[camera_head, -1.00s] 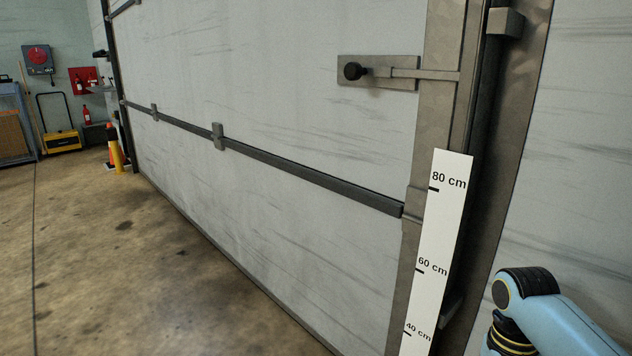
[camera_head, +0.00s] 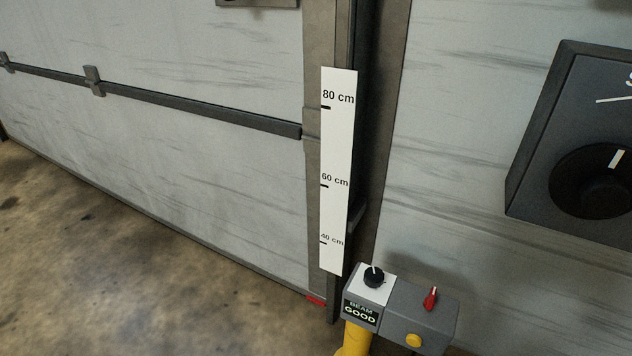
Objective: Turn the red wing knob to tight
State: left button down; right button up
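The red wing knob (camera_head: 430,298) stands out from a small grey box (camera_head: 412,322) at the bottom right of the middle. The knob has a light streak at its upper end; I see no tight or loose mark beside it. A dark screen (camera_head: 360,312) on the box's left part reads BEAM GOOD. A black dial (camera_head: 373,277) with a white pointer sits on the white top of that part. Neither of my grippers is in view.
A yellow post (camera_head: 355,342) stands under the box, and a yellow button (camera_head: 413,340) is on its front. A height scale (camera_head: 338,170) runs down the door frame. A large dark panel (camera_head: 550,110) with a round knob (camera_head: 590,182) is at right. The floor (camera_head: 130,270) at left is clear.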

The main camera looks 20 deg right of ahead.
aim_at(429, 302)
jog(key=j+z, duration=0.15)
jog(key=z, duration=0.2)
jog(key=k+j+z, duration=0.1)
jog(key=z, duration=0.3)
jog(key=k+j+z, duration=0.1)
jog(key=z, duration=0.25)
